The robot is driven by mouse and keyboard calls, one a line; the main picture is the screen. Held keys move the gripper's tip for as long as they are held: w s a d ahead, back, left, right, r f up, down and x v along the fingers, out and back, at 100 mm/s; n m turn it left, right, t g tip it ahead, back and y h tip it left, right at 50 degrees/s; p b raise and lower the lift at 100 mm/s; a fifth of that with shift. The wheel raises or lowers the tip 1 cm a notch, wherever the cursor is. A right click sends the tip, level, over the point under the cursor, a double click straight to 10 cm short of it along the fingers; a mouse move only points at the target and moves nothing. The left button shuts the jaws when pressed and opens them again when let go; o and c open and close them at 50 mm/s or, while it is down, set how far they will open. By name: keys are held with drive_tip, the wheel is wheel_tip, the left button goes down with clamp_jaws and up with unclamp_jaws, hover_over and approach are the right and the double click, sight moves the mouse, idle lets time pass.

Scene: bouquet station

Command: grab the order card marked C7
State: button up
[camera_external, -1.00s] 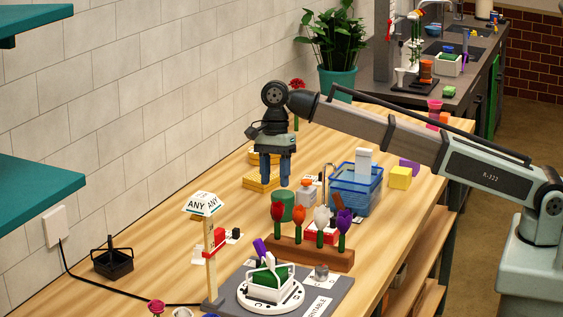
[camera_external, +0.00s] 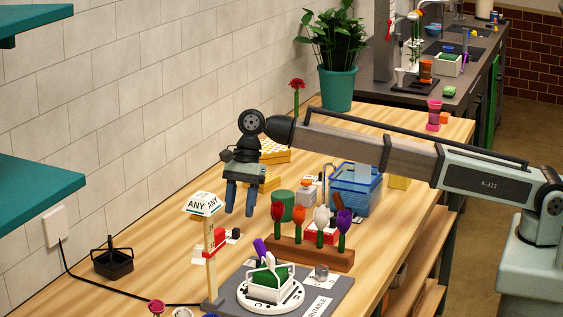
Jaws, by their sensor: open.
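I cannot make out the marking C7 on any card at this size. A small white card-like piece (camera_external: 198,254) lies on the table left of the signpost's red part. Another pale piece sits by a small black block (camera_external: 235,233) just right of the post. My gripper (camera_external: 240,212) has two blue fingers pointing down, apart, with nothing seen between them. It hangs above the table, behind the signpost and left of the green cylinder (camera_external: 284,204).
The ANY signpost (camera_external: 209,255) stands in front of my gripper. A wooden flower rack (camera_external: 310,254), a blue basket (camera_external: 354,190) and a grey turntable base (camera_external: 330,290) lie to the right. A black caddy (camera_external: 113,263) is at left.

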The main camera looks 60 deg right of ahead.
sight(236, 228)
drive_tip(key=shift+x, duration=2.75)
clamp_jaws()
